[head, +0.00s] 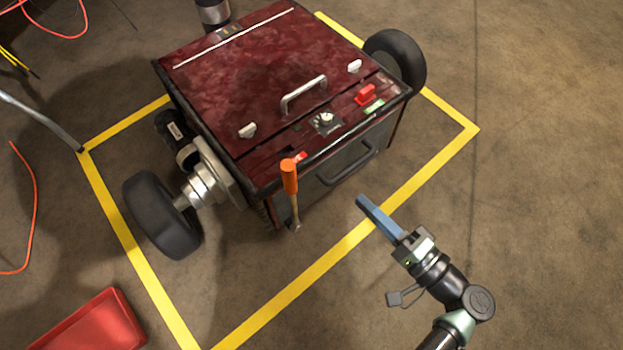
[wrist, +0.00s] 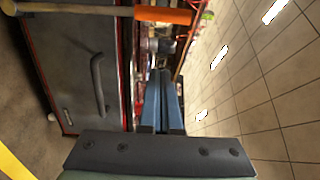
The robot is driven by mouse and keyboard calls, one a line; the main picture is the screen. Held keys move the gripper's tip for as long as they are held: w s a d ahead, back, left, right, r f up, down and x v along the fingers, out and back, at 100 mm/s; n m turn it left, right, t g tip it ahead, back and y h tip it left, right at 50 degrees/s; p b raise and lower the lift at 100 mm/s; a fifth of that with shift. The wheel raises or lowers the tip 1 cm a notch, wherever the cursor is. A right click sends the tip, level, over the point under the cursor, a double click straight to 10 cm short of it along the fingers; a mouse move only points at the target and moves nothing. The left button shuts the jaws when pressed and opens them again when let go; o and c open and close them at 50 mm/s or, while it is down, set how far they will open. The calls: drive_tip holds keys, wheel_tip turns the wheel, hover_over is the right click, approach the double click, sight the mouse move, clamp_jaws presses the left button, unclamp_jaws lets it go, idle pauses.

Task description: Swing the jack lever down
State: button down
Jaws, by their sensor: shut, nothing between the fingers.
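The jack lever (head: 290,178) stands upright at the front left corner of the dark red charger (head: 255,75). It has an orange grip on top and a thin metal rod below. In the wrist view the lever's orange grip (wrist: 165,15) lies sideways along the top edge, with its rod running left. My gripper (head: 362,201) is shut and empty, in front of the charger and to the right of the lever, clear of both. In the wrist view its blue fingers (wrist: 161,78) are together, below the orange grip in the picture.
The charger has wheels (head: 165,215) at its sides and a dark front handle (head: 347,165) near my gripper. Yellow floor lines (head: 300,285) surround it. A red tray (head: 90,330) lies at lower left; orange cable (head: 30,220) lies at left. Floor at right is clear.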

drive_tip(key=shift+w+a, duration=0.1)
drive_tip(key=w+a+b, duration=0.5)
drive_tip(key=a+b, duration=0.1)
drive_tip(key=a, duration=0.4)
drive_tip(key=shift+w, duration=0.35)
